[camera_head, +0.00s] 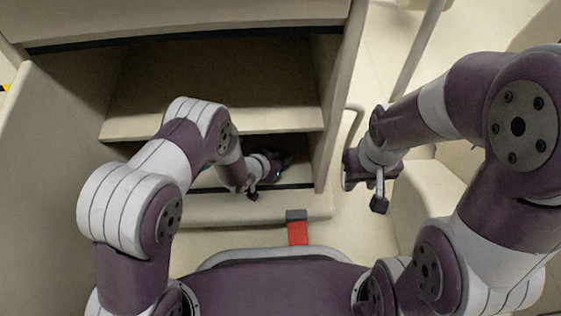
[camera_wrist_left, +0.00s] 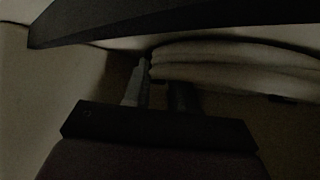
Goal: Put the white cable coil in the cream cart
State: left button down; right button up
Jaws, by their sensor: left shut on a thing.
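The cream cart (camera_head: 215,207) stands in front of me with its door open, showing a shelf and a lower compartment. My left gripper (camera_head: 282,163) reaches into the dark lower compartment, under the shelf. In the left wrist view the white cable coil (camera_wrist_left: 235,62) shows as stacked pale loops, dim in the shadow. The fingers of my left gripper (camera_wrist_left: 160,85) meet the coil's left end and are shut on it. The coil cannot be made out in the head view. My right gripper (camera_head: 378,190) is outside the cart at the right, its fingers not clear.
The open door (camera_head: 45,170) stands along the left side. The shelf (camera_head: 210,95) is bare and lies just above my left forearm. A red and grey piece (camera_head: 297,230) sticks out at the cart's front bottom. A pale floor and a metal pole (camera_head: 417,50) are at the right.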

pick_arm(q)
jog(key=c, duration=0.9)
grip_release()
jog(key=shift+p, duration=0.3)
jog(key=p+v, duration=0.8)
jog(key=v, duration=0.4)
